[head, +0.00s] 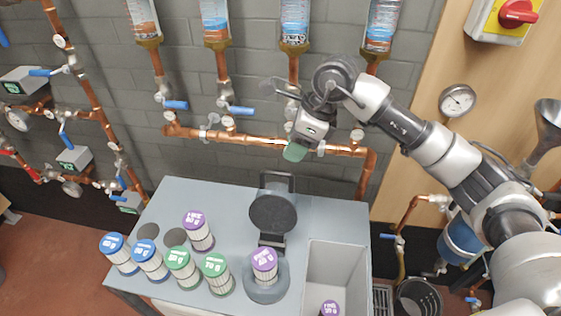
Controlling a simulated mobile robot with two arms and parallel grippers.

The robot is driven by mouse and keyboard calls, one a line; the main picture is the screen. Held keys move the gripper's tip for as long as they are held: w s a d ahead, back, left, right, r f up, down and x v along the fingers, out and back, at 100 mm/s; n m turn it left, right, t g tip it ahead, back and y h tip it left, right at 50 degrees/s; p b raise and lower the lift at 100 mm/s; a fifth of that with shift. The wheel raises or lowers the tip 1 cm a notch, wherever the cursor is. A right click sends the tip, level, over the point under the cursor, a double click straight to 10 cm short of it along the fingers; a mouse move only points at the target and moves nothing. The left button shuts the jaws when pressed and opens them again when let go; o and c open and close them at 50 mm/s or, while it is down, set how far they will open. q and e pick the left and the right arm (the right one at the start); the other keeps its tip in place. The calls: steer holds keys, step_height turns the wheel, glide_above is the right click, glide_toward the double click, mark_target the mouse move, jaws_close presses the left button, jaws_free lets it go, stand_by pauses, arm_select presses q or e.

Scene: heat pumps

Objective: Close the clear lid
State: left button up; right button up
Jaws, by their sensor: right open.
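A dark round lid (273,212) stands raised on a hinge on the grey worktop, with a rectangular dark handle (278,181) at its far side. It looks dark grey; I cannot tell that it is clear. In front of the hinge is a round grey housing (265,291), with a purple-capped cartridge (265,263) in it. My right gripper (296,150) reaches in from the right, open, pointing down above and slightly right of the handle. It appears apart from the lid. My left gripper is out of view.
Several capped cartridges (180,263) stand left of the housing. A grey bin (337,255) right of it holds another purple-capped cartridge (330,308). Copper pipes (250,140) with valves and gauges run along the wall behind. The worktop (320,215) is clear right of the lid.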

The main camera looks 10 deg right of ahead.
mark_target(278, 171)
steer(key=p+x, duration=0.1)
steer(key=x, duration=0.5)
steer(key=shift+w+a+f, duration=0.1)
steer(key=shift+w, duration=0.05)
steer(key=shift+a+f+p, duration=0.25)
steer(key=shift+f+p, duration=0.1)
steer(key=shift+f, duration=0.3)
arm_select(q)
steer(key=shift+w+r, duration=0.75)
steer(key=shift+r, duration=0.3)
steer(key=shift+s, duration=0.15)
arm_select(e)
steer(key=shift+c, duration=0.4)
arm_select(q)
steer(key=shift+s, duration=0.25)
arm_select(e)
jaws_close()
